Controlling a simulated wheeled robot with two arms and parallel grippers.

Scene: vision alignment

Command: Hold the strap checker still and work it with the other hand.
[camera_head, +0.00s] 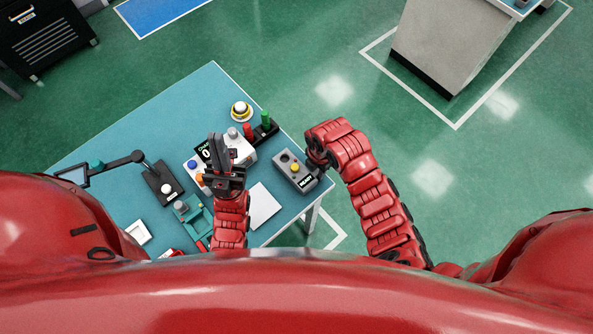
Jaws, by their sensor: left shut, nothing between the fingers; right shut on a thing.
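The strap checker seems to be the small grey box (287,178) near the right edge of the teal table, with a yellow button, a dark round spot and a small dark display panel on its top. My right gripper (318,160) is at the box's right side, shut on it; its fingers are mostly hidden by the hand. My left gripper (218,148) is shut and empty, left of the box, and hides part of a white device (240,148) with a black display and coloured buttons.
The table's back is clear.

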